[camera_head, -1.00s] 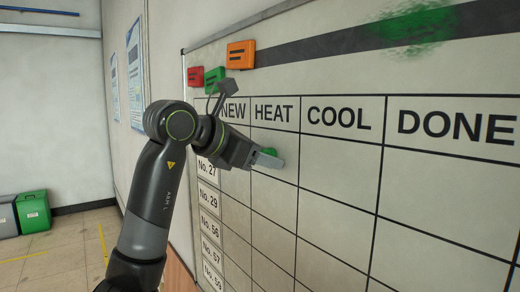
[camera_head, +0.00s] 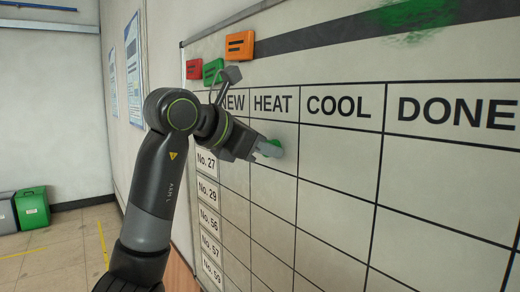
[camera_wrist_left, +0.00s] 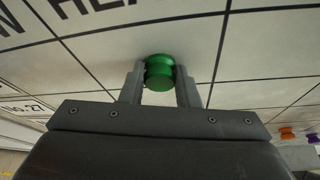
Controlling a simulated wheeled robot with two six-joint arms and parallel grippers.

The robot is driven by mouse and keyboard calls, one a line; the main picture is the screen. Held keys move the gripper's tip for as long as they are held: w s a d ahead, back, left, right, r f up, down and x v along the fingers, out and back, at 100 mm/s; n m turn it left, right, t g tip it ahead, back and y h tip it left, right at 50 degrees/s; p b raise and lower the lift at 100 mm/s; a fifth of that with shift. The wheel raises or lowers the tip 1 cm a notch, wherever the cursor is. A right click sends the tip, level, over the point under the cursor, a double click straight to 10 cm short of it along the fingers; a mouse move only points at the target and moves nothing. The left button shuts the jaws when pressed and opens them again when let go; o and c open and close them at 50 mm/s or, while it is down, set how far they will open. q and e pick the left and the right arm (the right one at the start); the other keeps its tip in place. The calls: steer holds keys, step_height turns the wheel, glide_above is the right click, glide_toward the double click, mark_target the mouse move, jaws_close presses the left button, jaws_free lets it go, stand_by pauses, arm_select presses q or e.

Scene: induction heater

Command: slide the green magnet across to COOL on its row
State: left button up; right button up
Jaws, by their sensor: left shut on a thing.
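The green magnet (camera_wrist_left: 159,72) is a round knob on the whiteboard. In the left wrist view the two fingers of the left gripper (camera_wrist_left: 160,82) stand on either side of the magnet. The COOL column (camera_head: 338,155) lies just to the right, and its top cell is empty. My right gripper is not in view.
Red (camera_head: 194,69), green (camera_head: 213,72) and orange (camera_head: 240,45) blocks sit along the board's upper left. Orange (camera_wrist_left: 287,133) and purple (camera_wrist_left: 312,138) magnets show at the right of the left wrist view. The board surface right of the gripper is clear.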

mark_target(333, 162)
arm_select(q)
steer(key=shift+s+d+r+b, duration=0.1)
steer(key=shift+s+d+b, duration=0.9)
steer(key=shift+s, duration=0.3)
steer(key=shift+s+d+f+b, duration=0.1)
steer(key=shift+s+d+b, duration=0.9)
steer(key=shift+s, duration=0.35)
steer(key=shift+s+d+r+b, duration=0.1)
steer(key=shift+s+d+b, duration=0.75)
steer(key=shift+s+b, duration=0.35)
steer(key=shift+s+d+r+b, duration=0.1)
steer(key=shift+s+d+b, duration=0.5)
steer(key=shift+s, duration=0.3)
steer(key=shift+s+d+b, duration=0.5)
steer(key=shift+s+d, duration=0.15)
steer(key=shift+s, duration=0.25)
steer(key=shift+b, duration=0.4)
steer(key=o, duration=1)
